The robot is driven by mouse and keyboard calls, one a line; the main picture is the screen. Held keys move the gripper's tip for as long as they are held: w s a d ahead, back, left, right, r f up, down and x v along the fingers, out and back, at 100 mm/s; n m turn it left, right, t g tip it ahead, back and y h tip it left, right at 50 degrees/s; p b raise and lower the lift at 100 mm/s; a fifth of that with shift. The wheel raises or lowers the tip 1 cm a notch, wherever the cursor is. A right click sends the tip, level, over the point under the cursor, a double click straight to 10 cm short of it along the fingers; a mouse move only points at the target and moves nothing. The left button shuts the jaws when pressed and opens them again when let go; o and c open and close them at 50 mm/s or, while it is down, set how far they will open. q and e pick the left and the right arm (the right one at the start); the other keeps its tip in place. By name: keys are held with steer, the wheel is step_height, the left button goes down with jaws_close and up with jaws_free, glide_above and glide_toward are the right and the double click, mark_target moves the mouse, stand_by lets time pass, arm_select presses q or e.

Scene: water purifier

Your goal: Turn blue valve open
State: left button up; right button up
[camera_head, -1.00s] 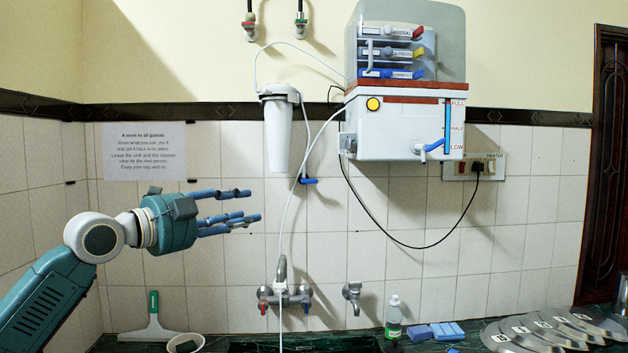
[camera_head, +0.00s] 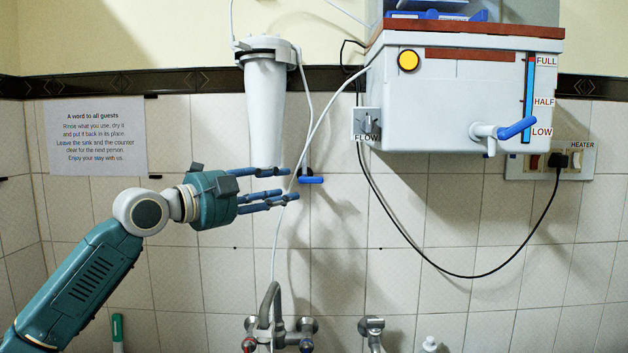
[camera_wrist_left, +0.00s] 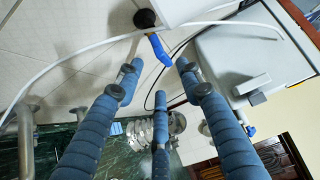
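The blue valve is a blue lever handle (camera_head: 311,180) on a dark wall fitting, below and right of the white filter cylinder. Its handle lies about level in the head view. In the left wrist view the blue handle (camera_wrist_left: 160,48) shows just beyond my fingertips. My left gripper (camera_head: 286,186) is open and empty, its blue fingers pointing right toward the valve. In the left wrist view its fingers (camera_wrist_left: 158,76) are spread apart, with no clear contact on the handle. My right gripper is in neither view.
The white filter cylinder (camera_head: 265,110) hangs above my fingers. A thin white hose (camera_head: 300,175) runs down past my fingertips. The purifier box (camera_head: 440,100) with a blue-handled tap (camera_head: 516,128) is to the right. A sink faucet (camera_head: 270,310) stands below.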

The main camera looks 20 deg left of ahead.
mark_target(311, 183)
arm_select(q)
steer(key=x, duration=0.1)
steer(key=p+x, duration=0.1)
steer(key=x, duration=0.1)
steer(key=p+x, duration=0.1)
steer(key=x, duration=0.1)
steer(key=shift+s+d+r, duration=0.2)
steer(key=shift+r, duration=0.15)
steer(key=x, duration=0.1)
steer(key=p+x, duration=0.1)
steer(key=x, duration=0.2)
steer(key=shift+w+a+f, duration=0.1)
steer(key=shift+w+f, duration=0.1)
steer(key=shift+f, duration=0.1)
steer(key=shift+f, duration=0.1)
steer(key=shift+c, duration=0.3)
jaws_close()
